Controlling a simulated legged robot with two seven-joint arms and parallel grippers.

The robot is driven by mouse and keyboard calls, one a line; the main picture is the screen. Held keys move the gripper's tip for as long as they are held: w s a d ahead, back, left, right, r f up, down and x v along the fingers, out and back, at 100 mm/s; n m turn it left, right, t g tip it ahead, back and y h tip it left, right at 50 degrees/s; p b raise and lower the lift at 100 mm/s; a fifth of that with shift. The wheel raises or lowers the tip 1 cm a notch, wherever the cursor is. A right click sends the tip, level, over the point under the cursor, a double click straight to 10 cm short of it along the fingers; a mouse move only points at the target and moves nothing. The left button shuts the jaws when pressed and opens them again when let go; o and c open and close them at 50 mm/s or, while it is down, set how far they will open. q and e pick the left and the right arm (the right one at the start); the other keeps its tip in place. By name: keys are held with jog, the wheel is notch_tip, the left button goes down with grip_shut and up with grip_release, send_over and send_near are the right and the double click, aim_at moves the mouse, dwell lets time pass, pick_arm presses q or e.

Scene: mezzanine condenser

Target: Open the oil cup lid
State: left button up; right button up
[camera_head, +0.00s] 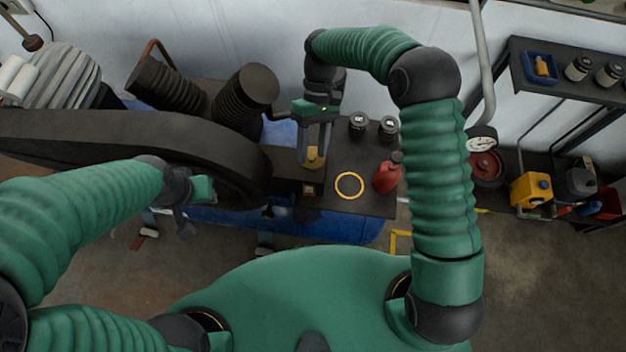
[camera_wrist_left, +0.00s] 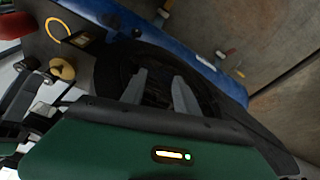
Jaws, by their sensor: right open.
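The brass-coloured oil cup (camera_head: 314,155) stands on the dark machine block in the middle of the head view. Its round top also shows in the left wrist view (camera_wrist_left: 62,69). I cannot make out its lid apart from the body. My right gripper (camera_head: 313,161) points down with its fingers open, one on each side of the cup. Whether a finger touches it, I cannot tell. My left gripper (camera_head: 190,217) is left of the cup, in front of the black wheel. In the left wrist view its two fingers (camera_wrist_left: 160,88) are apart with nothing between them.
A yellow ring (camera_head: 349,186) lies on the dark tabletop (camera_head: 350,205). A red oil can (camera_head: 387,176) and two dark jars (camera_head: 358,125) stand near it. The large black wheel (camera_head: 225,178) fills the left side. A shelf (camera_head: 530,80) with containers is at the right.

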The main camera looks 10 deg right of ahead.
jog(key=s+a, duration=0.1)
jog(key=s, duration=0.8)
jog(key=shift+s+a+r+b, duration=0.3)
jog(key=shift+s+r+b, duration=0.05)
jog(key=shift+r, duration=0.1)
